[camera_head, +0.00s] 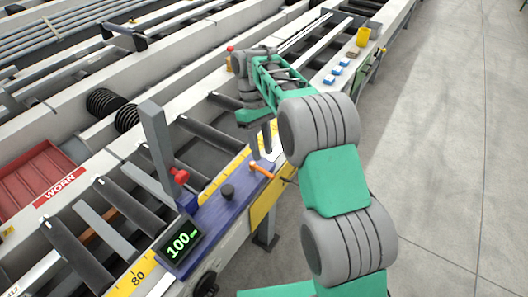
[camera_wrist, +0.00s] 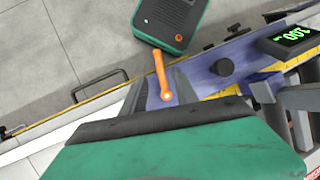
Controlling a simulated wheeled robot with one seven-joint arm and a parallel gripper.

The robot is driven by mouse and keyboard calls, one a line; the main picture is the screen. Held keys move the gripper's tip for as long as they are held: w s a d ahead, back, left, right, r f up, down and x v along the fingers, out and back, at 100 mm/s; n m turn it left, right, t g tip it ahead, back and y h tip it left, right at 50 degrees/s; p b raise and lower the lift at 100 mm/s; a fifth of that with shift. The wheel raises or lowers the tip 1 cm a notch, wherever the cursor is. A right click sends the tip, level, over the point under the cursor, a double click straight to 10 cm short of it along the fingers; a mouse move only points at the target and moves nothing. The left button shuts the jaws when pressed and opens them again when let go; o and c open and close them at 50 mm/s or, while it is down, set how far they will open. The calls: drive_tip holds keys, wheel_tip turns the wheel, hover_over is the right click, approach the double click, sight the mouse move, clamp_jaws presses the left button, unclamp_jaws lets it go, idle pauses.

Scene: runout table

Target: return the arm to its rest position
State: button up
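My arm reaches out over the runout table (camera_head: 240,218) in the head view. My gripper (camera_head: 262,142) points down above the blue stop carriage (camera_head: 207,216). Its two dark fingers stand apart with nothing seen between them in the head view. The orange lever (camera_head: 262,170) on the carriage lies just below the fingertips. In the wrist view the lever (camera_wrist: 161,75) shows between the fingers of my gripper (camera_wrist: 158,88), seemingly beyond them. The arm is stretched out, not folded.
The carriage carries a black knob (camera_head: 227,192), a red knob (camera_head: 180,176), a grey upright plate (camera_head: 156,145) and a display (camera_head: 179,243) reading 100. A red tray marked WORN (camera_head: 40,178) lies left. Floor right is clear.

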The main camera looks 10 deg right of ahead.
drive_tip(key=shift+w+a+r, duration=0.1)
drive_tip(key=shift+w+r, duration=0.2)
drive_tip(key=shift+r, duration=0.3)
drive_tip(key=s+d+r+m+t+y, duration=0.1)
drive_tip(key=s+d+r+m+t, duration=0.25)
drive_tip(key=s+r, duration=0.4)
drive_tip(key=s+d+f+m+t, duration=0.2)
drive_tip(key=s, duration=0.4)
drive_tip(key=s+d+f+m+t, duration=0.2)
drive_tip(key=s, duration=0.4)
drive_tip(key=shift+s+t, duration=0.15)
drive_tip(key=shift+t, duration=0.2)
